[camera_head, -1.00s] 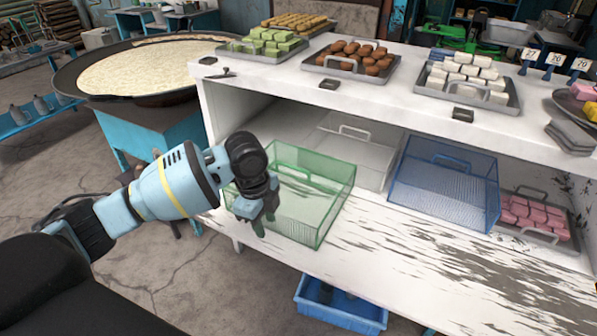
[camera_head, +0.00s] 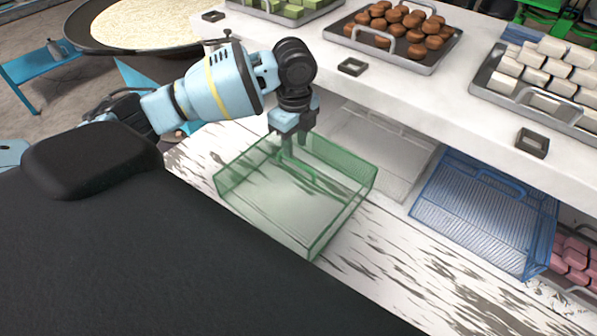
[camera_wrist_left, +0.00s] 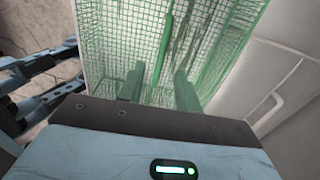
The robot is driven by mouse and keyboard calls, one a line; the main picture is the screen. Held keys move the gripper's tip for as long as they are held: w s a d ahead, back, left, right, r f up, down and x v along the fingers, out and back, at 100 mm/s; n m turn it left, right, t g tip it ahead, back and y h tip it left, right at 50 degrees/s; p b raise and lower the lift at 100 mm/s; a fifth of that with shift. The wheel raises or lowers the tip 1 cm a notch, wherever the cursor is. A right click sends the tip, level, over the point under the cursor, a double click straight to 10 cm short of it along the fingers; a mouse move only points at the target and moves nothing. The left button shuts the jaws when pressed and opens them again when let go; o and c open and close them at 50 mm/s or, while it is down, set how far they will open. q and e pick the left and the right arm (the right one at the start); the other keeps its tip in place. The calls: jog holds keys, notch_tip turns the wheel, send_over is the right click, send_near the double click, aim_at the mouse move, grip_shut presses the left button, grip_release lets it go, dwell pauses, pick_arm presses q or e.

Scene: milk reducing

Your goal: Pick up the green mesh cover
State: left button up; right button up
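The green mesh cover (camera_head: 335,225) is a see-through box shape on the lower white shelf, near its front edge. A green handle (camera_head: 300,178) runs along its top. My left gripper (camera_head: 289,150) is over the cover's far part, pointing down at the handle's far end. In the left wrist view, the two fingers (camera_wrist_left: 158,88) of the gripper stand apart, with the handle (camera_wrist_left: 165,40) running up between and beyond them. The mesh (camera_wrist_left: 215,40) fills the view behind them. Contact with the handle cannot be told. My right gripper is not in view.
A white mesh cover (camera_head: 385,150) and a blue mesh cover (camera_head: 485,210) stand to the right on the same shelf. The upper counter (camera_head: 415,95) overhangs close behind my left gripper. It bears trays of brown sweets (camera_head: 395,35) and white blocks (camera_head: 545,65).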

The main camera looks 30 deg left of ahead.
aim_at(296, 161)
pick_arm(q)
jog(key=shift+w+f, duration=0.1)
jog(key=shift+f, duration=1.15)
jog(key=shift+d+f, duration=0.1)
jog(key=shift+f, duration=2.45)
jog(key=shift+c, duration=0.4)
grip_shut()
